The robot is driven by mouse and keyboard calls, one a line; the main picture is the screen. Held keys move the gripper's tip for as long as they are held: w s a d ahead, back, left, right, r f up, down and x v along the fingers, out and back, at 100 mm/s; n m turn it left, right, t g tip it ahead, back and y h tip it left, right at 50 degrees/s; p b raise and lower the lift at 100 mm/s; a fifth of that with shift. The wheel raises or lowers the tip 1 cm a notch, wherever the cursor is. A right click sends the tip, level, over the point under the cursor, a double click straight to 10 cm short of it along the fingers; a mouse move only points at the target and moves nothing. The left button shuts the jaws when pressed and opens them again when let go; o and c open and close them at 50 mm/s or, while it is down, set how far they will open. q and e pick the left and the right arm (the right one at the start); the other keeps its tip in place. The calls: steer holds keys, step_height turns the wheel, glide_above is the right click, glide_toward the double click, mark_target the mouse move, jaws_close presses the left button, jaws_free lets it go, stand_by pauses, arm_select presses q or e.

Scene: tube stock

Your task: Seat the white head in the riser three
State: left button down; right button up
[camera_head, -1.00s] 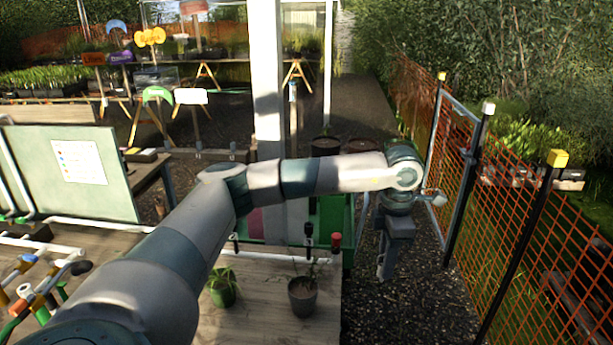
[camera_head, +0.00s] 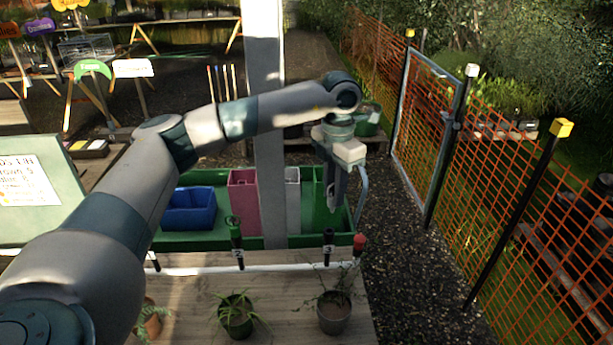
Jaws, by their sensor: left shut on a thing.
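My left gripper (camera_head: 336,195) points down above the far edge of the bench, in front of the green bins. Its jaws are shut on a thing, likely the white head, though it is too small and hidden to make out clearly. Riser three (camera_head: 328,245), a dark upright tube with a number label, stands on the white pipe, below and slightly left of the gripper, apart from it. Its top is dark and shows no white head. My right gripper is out of view.
The white pipe (camera_head: 205,270) runs along the bench, with potted plants (camera_head: 334,315) in front. An orange fence (camera_head: 520,195) is at right.

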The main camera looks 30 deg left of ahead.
mark_target(332, 209)
arm_select(q)
steer(key=shift+a+r, duration=0.15)
steer(key=shift+a, duration=0.1)
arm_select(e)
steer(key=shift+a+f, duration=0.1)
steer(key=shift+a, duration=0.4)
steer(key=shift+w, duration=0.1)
arm_select(q)
steer(key=shift+f+b, duration=1.15)
steer(key=shift+f, duration=1.75)
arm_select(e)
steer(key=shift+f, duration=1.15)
arm_select(q)
steer(key=shift+f+b, duration=0.25)
steer(key=shift+b, duration=0.2)
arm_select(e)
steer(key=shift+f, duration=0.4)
arm_select(q)
steer(key=shift+f+b, duration=1.55)
steer(key=shift+b, duration=0.1)
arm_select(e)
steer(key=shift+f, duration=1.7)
arm_select(q)
steer(key=c, duration=1.5)
jaws_free()
steer(key=shift+r, duration=0.15)
